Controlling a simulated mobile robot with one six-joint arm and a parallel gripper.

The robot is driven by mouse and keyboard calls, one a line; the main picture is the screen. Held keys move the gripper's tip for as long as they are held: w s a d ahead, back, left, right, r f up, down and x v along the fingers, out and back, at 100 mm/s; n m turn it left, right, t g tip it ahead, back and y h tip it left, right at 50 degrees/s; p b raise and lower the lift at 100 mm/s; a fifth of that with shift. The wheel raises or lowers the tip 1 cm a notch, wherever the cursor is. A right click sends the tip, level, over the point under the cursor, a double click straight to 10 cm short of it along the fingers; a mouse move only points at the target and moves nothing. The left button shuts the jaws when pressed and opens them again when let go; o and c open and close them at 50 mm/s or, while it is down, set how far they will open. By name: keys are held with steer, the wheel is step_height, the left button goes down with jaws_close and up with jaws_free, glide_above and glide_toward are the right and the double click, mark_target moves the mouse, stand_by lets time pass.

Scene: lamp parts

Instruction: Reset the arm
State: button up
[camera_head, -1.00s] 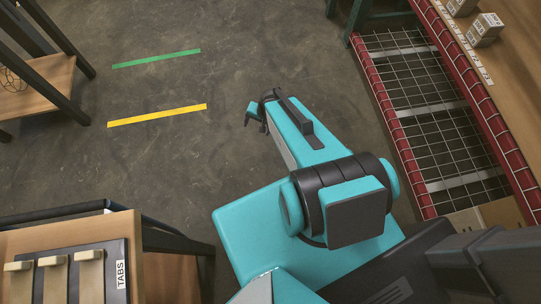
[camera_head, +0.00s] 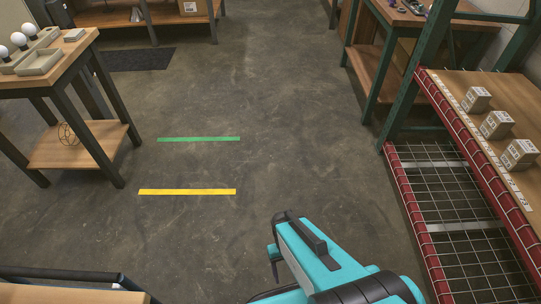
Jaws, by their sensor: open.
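My teal and black arm reaches up from the bottom of the head view, right of centre. My gripper (camera_head: 275,262) shows at the arm's far end, small and dark, partly hidden by the arm link. It is open, and I see nothing held in it. It hangs over bare concrete floor, apart from the tables and racks.
A yellow strip (camera_head: 187,192) and a green strip (camera_head: 198,139) lie on the floor. A wooden table (camera_head: 75,62) with bulbs and trays stands at left. A red-edged rack (camera_head: 452,110) with small boxes stands at right. The middle floor is clear.

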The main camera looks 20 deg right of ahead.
step_height(320, 180, up, 6)
steer(key=p, duration=0.5)
steer(key=shift+s+a+f, duration=0.1)
steer(key=shift+s+f, duration=0.05)
steer(key=shift+f, duration=0.05)
steer(key=shift+c, duration=0.3)
